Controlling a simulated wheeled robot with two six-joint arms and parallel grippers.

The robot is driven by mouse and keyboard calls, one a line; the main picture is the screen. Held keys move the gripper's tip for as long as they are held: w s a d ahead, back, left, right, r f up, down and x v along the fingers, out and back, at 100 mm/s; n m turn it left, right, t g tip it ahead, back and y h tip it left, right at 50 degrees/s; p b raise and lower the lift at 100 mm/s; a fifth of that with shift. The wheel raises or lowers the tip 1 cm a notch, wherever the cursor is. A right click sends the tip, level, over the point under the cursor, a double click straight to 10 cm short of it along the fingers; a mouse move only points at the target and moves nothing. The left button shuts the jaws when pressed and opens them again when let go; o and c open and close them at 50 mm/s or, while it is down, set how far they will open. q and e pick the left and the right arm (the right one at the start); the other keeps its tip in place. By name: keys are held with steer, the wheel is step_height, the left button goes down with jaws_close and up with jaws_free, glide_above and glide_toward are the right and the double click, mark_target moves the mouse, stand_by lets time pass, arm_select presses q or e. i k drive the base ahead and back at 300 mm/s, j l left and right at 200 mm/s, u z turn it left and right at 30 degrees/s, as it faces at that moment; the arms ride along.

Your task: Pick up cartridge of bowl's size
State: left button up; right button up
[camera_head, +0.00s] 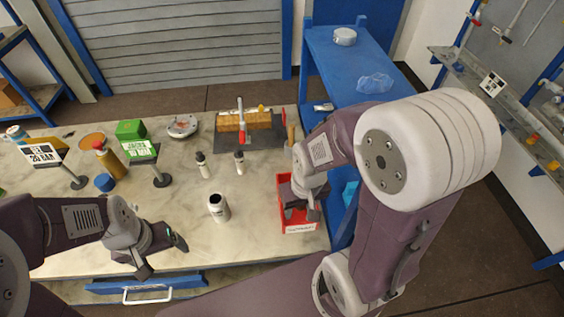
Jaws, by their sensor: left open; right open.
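A white cylindrical vessel with a dark open top (218,207), possibly the bowl, stands upright on the stone-topped bench. Two small white bottles with dark tops, the left one (203,165) and the right one (239,163), stand behind it. I cannot tell which thing is the cartridge. My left gripper (163,256) is open and empty over the bench's front edge, left of and nearer than the vessel. My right gripper (301,211) is open over the red bin (300,228) at the bench's right end. The gripper and wrist hide much of the bin's inside.
Two sign stands, the left (41,154) and the middle (141,150), a green box (131,130), an orange bottle (110,161) and a blue cap (104,182) crowd the left. A flanged disc (182,126) and a dark mat (258,138) with tools lie behind. Bench around the vessel is clear.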

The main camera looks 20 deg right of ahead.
mark_target(239, 155)
steer(key=j+z, duration=0.35)
steer(key=j, duration=0.15)
steer(key=j+z, duration=0.35)
steer(key=j, duration=0.15)
steer(key=k+j+z, duration=0.15)
steer(key=j+z, duration=0.2)
steer(key=j, duration=0.1)
